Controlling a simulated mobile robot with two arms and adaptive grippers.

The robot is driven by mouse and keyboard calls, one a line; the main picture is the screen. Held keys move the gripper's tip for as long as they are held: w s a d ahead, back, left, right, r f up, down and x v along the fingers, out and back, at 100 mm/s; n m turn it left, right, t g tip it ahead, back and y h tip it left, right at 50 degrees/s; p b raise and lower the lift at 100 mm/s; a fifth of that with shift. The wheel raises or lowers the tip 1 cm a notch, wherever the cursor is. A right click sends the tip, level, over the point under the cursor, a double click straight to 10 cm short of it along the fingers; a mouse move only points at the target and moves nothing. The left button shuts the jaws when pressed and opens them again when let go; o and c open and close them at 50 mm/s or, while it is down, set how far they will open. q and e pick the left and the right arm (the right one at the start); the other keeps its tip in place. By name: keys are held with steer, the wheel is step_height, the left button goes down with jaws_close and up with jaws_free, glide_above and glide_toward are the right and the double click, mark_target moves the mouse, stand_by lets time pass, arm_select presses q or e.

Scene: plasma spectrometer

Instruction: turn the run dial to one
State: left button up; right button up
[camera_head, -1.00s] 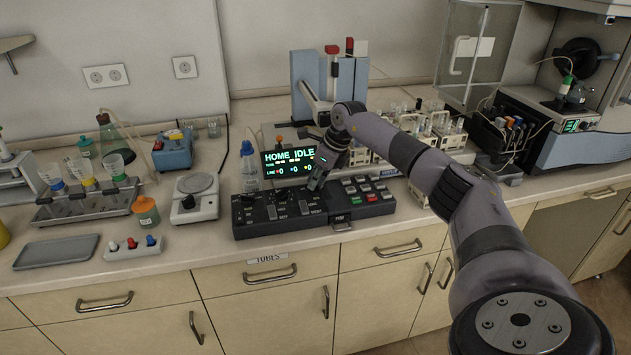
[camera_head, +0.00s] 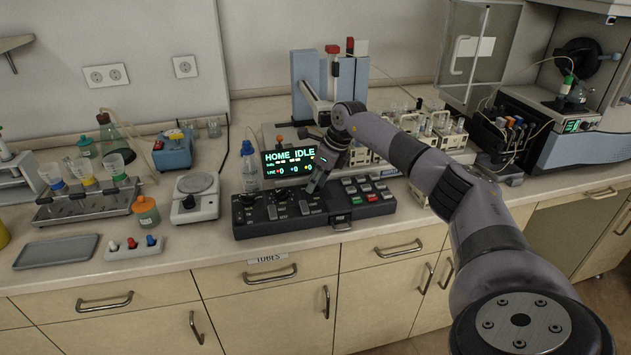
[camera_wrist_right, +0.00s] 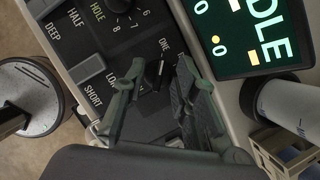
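The dark control console (camera_head: 375,210) sits on the bench below a screen (camera_head: 289,160) reading "HOME IDLE". In the wrist view, the small run dial (camera_wrist_right: 155,76) with a pale pointer mark lies just below the printed word "ONE". I cannot tell exactly where its pointer stands. My right gripper (camera_wrist_right: 160,68) is open, with one green-grey finger on each side of the dial; contact is unclear. In the head view, this gripper (camera_head: 313,185) is low over the console, and the dial is not clearly visible. My left gripper is not in view.
A larger knob (camera_wrist_right: 119,4) with numbers sits near the dial, beside grey switches. A white cylinder (camera_wrist_right: 285,105) stands close to the gripper's right. Vial racks stand behind my arm.

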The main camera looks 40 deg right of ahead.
steer(key=v, duration=1.2)
